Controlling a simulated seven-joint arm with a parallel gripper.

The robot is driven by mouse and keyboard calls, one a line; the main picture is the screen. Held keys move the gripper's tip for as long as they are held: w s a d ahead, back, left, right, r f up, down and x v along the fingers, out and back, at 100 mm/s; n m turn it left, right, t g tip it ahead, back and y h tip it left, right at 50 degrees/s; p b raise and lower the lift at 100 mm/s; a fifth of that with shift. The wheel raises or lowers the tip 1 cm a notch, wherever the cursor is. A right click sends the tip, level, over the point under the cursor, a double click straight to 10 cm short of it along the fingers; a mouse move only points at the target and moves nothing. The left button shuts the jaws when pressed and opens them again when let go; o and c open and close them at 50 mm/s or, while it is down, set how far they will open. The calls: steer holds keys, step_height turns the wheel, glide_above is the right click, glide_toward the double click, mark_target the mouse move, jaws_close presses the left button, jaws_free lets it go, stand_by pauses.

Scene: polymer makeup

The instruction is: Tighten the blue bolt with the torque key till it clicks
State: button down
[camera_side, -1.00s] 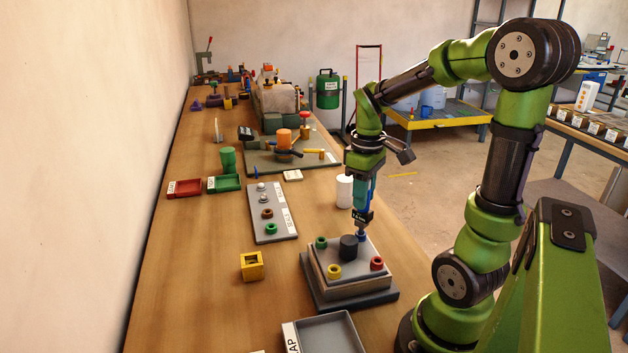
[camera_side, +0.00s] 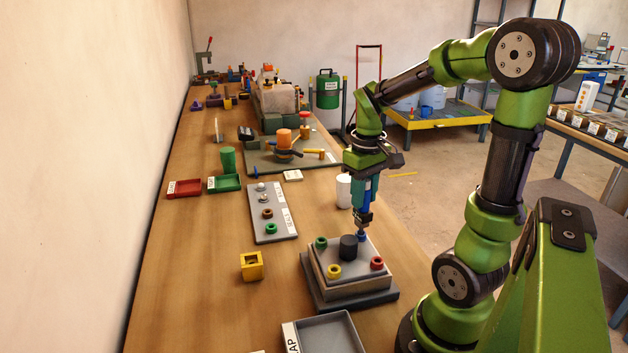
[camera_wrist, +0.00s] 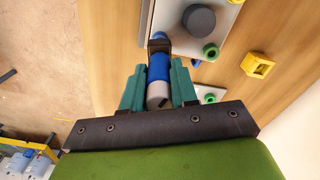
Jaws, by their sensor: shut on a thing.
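My gripper (camera_side: 364,188) is shut on the torque key, whose blue body and grey end (camera_wrist: 157,92) show between the teal fingers (camera_wrist: 158,82) in the wrist view. The key stands upright, its dark lower head (camera_side: 362,219) pointing down. The head is over the blue bolt (camera_side: 361,236) at the back corner of the raised grey block (camera_side: 350,277), and appears to be on it. A bit of the blue bolt (camera_wrist: 159,35) shows past the head in the wrist view. Whether the bolt is fully seated cannot be seen.
The block also carries a green bolt (camera_side: 320,242), a yellow bolt (camera_side: 334,271), a red bolt (camera_side: 377,263) and a dark central post (camera_side: 348,247). A white cylinder (camera_side: 344,191) stands close behind. A strip of parts (camera_side: 270,235) and a yellow box (camera_side: 251,266) lie left.

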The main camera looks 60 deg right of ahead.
steer(key=shift+m, duration=0.6)
steer(key=shift+m, duration=0.9)
steer(key=shift+m, duration=0.9)
steer(key=shift+d+m, duration=0.1)
steer(key=shift+m, duration=0.9)
